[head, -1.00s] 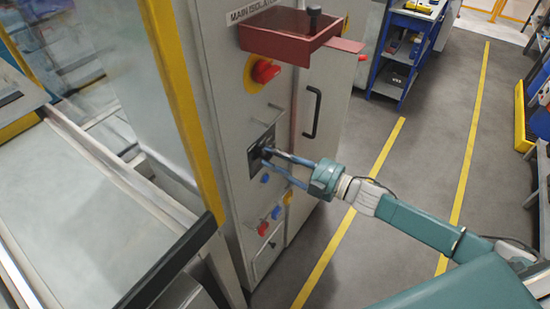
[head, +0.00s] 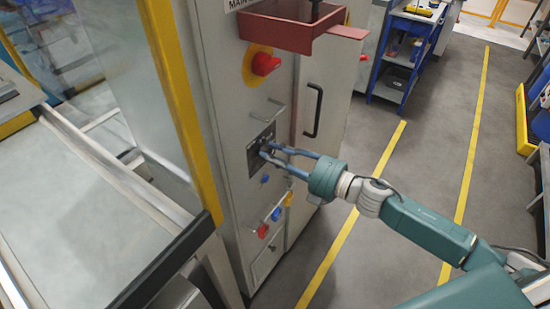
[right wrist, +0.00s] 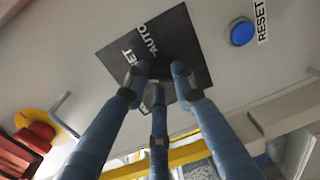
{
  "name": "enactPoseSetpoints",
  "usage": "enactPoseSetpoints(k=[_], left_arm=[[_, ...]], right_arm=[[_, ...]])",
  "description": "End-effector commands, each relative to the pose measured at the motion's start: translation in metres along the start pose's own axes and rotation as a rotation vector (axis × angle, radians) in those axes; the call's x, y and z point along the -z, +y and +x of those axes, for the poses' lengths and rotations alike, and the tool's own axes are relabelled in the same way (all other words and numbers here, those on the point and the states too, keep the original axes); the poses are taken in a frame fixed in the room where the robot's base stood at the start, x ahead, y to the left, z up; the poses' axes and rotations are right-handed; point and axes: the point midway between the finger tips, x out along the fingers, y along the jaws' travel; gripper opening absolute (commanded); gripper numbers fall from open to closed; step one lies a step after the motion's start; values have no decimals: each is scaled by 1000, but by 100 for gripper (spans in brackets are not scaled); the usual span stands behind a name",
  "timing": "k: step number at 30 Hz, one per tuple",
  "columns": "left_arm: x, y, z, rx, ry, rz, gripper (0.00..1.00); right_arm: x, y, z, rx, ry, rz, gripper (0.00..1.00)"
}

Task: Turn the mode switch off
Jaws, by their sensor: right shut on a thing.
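The mode switch sits on a dark square plate (head: 254,158) on the grey cabinet front. The plate also shows in the right wrist view (right wrist: 112,55), with white lettering reading "AUTO" and part of another word. My right gripper (head: 266,151) reaches in from the right with its blue fingers at the plate. It also shows in the right wrist view (right wrist: 160,82), where its three fingers close around the switch knob. The knob itself is hidden behind the fingertips, so its setting cannot be read. My left gripper is not in view.
Coloured knobs (head: 276,213) sit lower. A black door handle (head: 313,110) is to the right.

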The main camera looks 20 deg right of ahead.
Motion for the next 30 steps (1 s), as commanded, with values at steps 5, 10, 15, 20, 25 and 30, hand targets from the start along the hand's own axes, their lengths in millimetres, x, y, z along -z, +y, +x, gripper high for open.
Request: enactPoseSetpoints(k=[5,10,15,20,25,30], left_arm=[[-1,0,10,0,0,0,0],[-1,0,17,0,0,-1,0],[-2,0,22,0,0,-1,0],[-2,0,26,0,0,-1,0],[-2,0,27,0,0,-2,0],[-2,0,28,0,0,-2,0]], right_arm=[[1,-3,0,5,-9,-162,0],[1,-3,0,10,-16,-304,0],[1,-3,0,13,-22,-416,0],[1,-3,0,14,-26,-490,0],[2,-2,0,16,-28,-536,0],[2,-2,0,17,-29,-555,0]])
